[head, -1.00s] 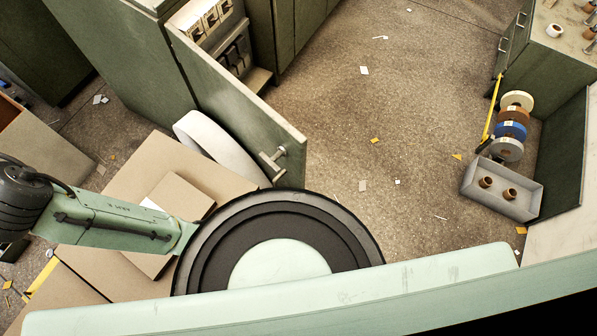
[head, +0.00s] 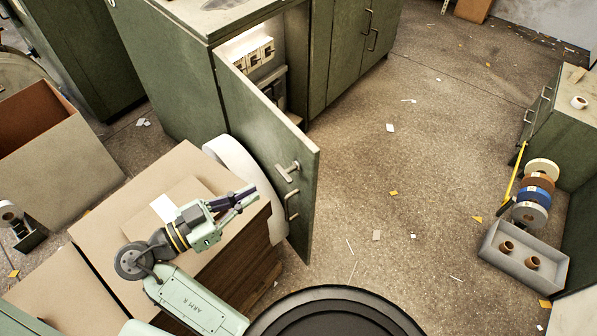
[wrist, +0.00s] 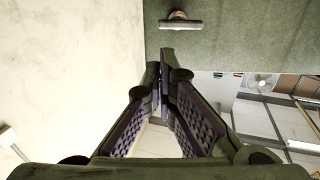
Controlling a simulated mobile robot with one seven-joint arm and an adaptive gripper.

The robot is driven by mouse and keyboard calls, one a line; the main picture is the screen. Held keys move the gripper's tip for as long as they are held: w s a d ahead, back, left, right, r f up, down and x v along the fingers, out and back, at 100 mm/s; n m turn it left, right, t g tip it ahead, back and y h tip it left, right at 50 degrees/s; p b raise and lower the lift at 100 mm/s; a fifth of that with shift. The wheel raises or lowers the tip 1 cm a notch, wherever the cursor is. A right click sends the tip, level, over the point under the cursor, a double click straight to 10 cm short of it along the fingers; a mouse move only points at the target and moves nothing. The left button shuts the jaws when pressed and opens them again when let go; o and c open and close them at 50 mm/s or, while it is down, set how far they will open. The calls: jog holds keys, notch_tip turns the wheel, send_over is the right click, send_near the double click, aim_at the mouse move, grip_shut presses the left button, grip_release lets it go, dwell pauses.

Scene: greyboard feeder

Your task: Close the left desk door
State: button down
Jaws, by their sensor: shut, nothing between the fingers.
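The left desk door (head: 262,150) is a green panel standing open, swung out from the cabinet toward me. It has a T-shaped latch handle (head: 288,172) and a bar pull (head: 292,206) near its free edge. My gripper (head: 252,192) is shut and empty, in front of the door and left of the handles, apart from them in the head view. In the wrist view the fingers (wrist: 163,85) are together, with the green door panel (wrist: 240,40) and a handle (wrist: 180,22) above them. A white round roll (head: 240,175) stands behind my gripper, beside the door.
The cabinet interior (head: 262,60) shows switch boxes. A stack of greyboard sheets (head: 130,190) lies under my arm. An open carton (head: 45,150) stands at left. The floor (head: 400,150) right of the door is clear except for scraps. A grey tray (head: 525,255) sits far right.

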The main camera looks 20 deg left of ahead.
jog(key=p, duration=0.3)
send_near(305, 165)
jog(key=x, duration=0.5)
jog(key=shift+d+r, duration=0.15)
jog(key=shift+x, duration=0.9)
jog(key=shift+w, duration=0.1)
